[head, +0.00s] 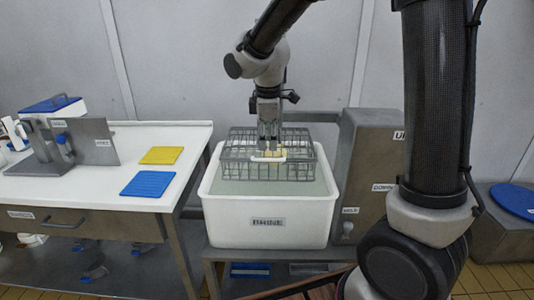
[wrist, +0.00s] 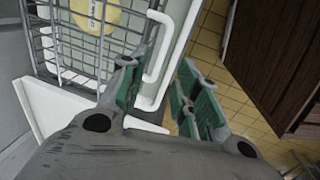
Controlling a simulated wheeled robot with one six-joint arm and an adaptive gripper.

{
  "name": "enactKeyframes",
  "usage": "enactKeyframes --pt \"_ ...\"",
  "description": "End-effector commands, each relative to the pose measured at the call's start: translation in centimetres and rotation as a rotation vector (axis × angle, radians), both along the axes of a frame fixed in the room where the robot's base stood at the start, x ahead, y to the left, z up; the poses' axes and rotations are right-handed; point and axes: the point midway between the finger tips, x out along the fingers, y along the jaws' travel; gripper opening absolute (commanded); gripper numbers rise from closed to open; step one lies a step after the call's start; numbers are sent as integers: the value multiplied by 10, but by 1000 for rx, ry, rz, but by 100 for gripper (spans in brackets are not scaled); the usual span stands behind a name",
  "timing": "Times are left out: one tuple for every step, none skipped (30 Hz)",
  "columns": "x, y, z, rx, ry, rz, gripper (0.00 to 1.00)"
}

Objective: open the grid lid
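A wire grid cage with a grid top (head: 235,152) sits in a white tub (head: 268,222) of pale liquid. The grid top looks closed. A white handle (head: 268,159) shows at its front edge; in the wrist view the white bar handle (wrist: 160,50) stands out from the wires. My gripper (head: 269,143) points down over the grid. In the wrist view my gripper (wrist: 158,82) is open, its green pads apart, with the handle lying in line with the gap. I cannot tell whether they touch. A yellow labelled round thing (wrist: 97,12) is behind the wires.
A grey metal box (head: 372,150) stands close right of the tub. A white table (head: 100,190) on the left holds a yellow mat (head: 162,155) and a blue mat (head: 149,184). A brown wooden surface (wrist: 272,60) shows at right in the wrist view.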

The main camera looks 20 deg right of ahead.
Motion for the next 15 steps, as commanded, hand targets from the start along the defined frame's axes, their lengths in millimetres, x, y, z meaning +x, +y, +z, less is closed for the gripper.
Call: enactKeyframes --pt "0 -1 -10 -2 6 -2 32" --pt "1 -2 -15 -2 6 -2 32" --pt "3 -2 -23 -2 6 -2 32" --pt "4 -2 -28 -2 5 -2 32" --pt "4 -3 -32 -2 5 -2 32" --pt "5 -3 -38 -2 5 -2 32" --pt "6 -3 -43 -2 5 -2 32" --pt "7 -3 -46 -2 4 -3 32" --pt "8 -4 -50 -1 5 -3 32" --pt "8 -4 -53 -1 5 -3 32" --pt "9 -4 -55 0 3 -3 32" --pt "9 -4 -57 -1 2 -3 32" --pt "9 -4 -58 -1 2 -3 32" --pt "10 -4 -59 0 2 -3 32" --pt "10 -4 -59 0 2 -3 32"
